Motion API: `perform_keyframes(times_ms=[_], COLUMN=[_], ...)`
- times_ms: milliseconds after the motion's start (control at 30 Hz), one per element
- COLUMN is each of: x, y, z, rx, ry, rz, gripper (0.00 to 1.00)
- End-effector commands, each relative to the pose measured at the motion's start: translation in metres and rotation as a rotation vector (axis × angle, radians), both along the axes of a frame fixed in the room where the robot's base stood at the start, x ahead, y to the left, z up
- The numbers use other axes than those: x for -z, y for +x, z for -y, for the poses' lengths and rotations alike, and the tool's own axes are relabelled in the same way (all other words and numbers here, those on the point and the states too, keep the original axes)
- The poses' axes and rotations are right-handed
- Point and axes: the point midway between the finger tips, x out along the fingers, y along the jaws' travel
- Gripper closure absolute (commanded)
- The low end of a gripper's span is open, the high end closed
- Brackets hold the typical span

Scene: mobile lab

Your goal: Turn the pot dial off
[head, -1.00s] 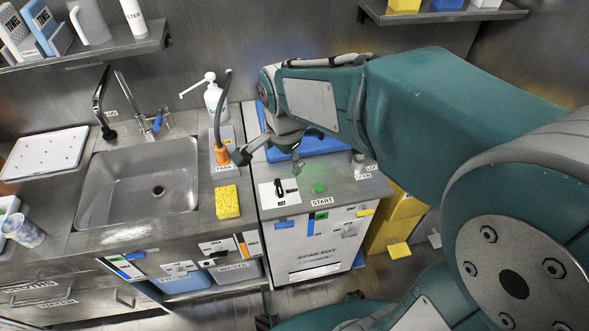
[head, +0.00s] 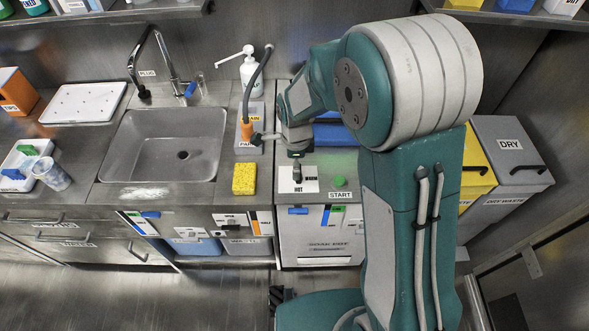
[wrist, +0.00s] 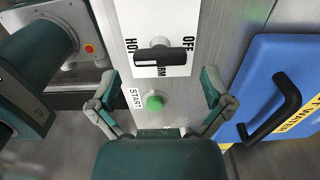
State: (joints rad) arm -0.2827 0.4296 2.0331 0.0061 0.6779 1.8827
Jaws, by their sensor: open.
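The pot dial (wrist: 160,56) is a black bar-shaped knob on a white plate marked HOT, OFF and WARM. In the wrist view the bar lies crosswise, between HOT at left and OFF at right; I cannot tell which end is its pointer. In the head view the dial (head: 297,173) shows just below my gripper (head: 298,150), which hides part of its surroundings. In the wrist view my gripper (wrist: 160,82) is open and empty, its fingers spread on either side of the dial's panel. I see no contact with the dial.
A green START button (wrist: 154,102) sits beside the dial plate. A blue lid (wrist: 260,60) with a black handle is close on the right in the wrist view. In the head view a yellow sponge (head: 244,179) and the sink (head: 140,160) lie left of the dial.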

Motion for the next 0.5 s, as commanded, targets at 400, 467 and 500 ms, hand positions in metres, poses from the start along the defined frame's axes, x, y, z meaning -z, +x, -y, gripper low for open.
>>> perform_keyframes(times_ms=[400, 467, 500], x=[0.034, 0.034, 0.033], y=[0.0, 0.0, 0.0], z=[-0.005, -0.005, -0.004], rx=[-0.001, -0.001, -0.001], ry=[-0.006, -0.006, -0.005], rz=[0.001, 0.001, 0.001], gripper=[0.0, 0.0, 0.0])
